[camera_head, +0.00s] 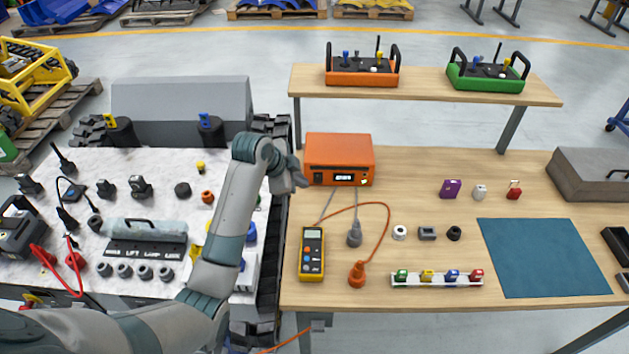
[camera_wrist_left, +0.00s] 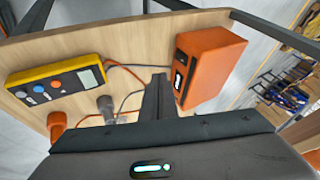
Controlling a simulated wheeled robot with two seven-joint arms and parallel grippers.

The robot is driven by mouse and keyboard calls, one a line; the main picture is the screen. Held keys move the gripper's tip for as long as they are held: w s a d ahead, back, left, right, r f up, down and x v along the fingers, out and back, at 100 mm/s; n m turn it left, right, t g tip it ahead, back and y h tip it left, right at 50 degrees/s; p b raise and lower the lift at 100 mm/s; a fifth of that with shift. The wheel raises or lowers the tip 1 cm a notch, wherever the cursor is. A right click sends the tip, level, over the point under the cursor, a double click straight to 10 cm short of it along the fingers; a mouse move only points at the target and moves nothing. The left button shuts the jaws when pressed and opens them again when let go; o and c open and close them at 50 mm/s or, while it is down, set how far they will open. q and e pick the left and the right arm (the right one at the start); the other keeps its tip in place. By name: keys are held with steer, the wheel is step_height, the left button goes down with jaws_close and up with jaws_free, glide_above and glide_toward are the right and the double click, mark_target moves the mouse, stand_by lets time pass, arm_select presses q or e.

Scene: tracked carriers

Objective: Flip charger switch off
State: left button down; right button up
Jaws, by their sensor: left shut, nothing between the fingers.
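The orange charger (camera_head: 339,152) stands near the back left of the wooden table, with a small lit display (camera_head: 345,178) on its front. A small pale yellow part (camera_head: 364,183) sits right of the display; I cannot tell whether it is the switch or which way it is set. My left gripper (camera_head: 300,180) is shut and empty, by the charger's front left corner. In the left wrist view the closed fingers (camera_wrist_left: 159,80) point up just left of the charger (camera_wrist_left: 212,65). Contact cannot be made out. My right gripper is not in view.
A yellow multimeter (camera_head: 311,254), a grey plug (camera_head: 354,236) and an orange plug (camera_head: 357,274) with cables lie in front of the charger. A rack of colored blocks (camera_head: 437,279) and a blue mat (camera_head: 543,257) lie right. A raised shelf (camera_head: 430,88) stands behind.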

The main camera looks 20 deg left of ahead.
mark_target(318, 179)
arm_select(q)
steer(key=p+x, duration=0.1)
steer(key=x, duration=0.4)
steer(key=w+p+x, duration=0.1)
steer(key=x, duration=0.4)
steer(key=shift+a+r+p, duration=0.2)
steer(key=shift+r+p, duration=0.05)
steer(key=shift+p, duration=0.15)
steer(key=shift+w+a+f+p, duration=0.1)
steer(key=shift+w+a+p, duration=0.05)
steer(key=shift+w, duration=0.3)
steer(key=shift+w+a+f+p, duration=0.1)
steer(key=shift+w+a+p, duration=0.1)
steer(key=shift+w, duration=0.3)
steer(key=shift+w+f, duration=0.1)
steer(key=shift+w, duration=0.25)
steer(key=shift+a, duration=0.1)
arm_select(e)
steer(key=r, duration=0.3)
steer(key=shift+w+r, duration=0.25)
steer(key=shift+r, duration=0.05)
